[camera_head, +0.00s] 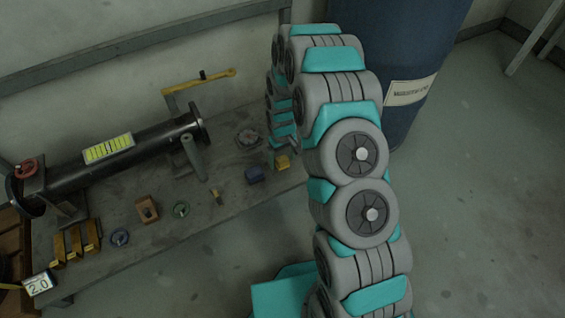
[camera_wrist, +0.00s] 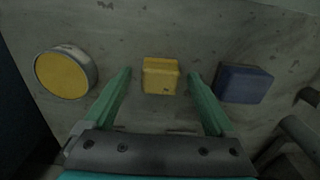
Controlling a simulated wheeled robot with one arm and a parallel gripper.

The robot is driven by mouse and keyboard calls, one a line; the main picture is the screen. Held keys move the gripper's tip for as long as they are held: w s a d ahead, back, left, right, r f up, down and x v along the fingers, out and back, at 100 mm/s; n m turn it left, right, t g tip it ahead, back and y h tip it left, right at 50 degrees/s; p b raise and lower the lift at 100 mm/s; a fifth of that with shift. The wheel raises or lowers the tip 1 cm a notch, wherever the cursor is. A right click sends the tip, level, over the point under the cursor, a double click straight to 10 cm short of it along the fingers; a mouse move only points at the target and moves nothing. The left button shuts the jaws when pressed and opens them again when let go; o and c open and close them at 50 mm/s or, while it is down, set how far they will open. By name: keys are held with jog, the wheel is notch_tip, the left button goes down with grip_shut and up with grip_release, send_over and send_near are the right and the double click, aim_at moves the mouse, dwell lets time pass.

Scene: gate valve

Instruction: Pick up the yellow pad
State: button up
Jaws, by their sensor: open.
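The yellow pad (camera_wrist: 160,76) is a small yellow block lying on the grey bench. In the wrist view it sits between the two green fingertips of my open gripper (camera_wrist: 158,74), with a gap on each side. The fingers hold nothing, and their height above the bench is hard to tell. In the head view the pad (camera_head: 283,162) shows near the bench's right end, beside my arm. My fingers are mostly hidden by the arm there.
A blue block (camera_wrist: 244,84) lies right of the pad, and a round yellow-faced thing (camera_wrist: 65,73) lies left. A dark pipe (camera_head: 150,139) runs along the bench (camera_head: 190,227). Small parts cover its left side. A blue barrel (camera_head: 405,45) stands behind my arm.

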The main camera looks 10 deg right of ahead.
aim_at(282, 159)
jog(key=shift+f, duration=0.5)
jog(key=shift+c, duration=0.2)
grip_shut()
jog(key=shift+r, duration=0.1)
jog(key=shift+r, duration=0.8)
notch_tip(282, 159, up, 2)
jog(key=shift+r, duration=0.15)
jog(key=s+r+p, duration=0.1)
jog(key=s, duration=1.5)
jog(key=shift+d, duration=0.35)
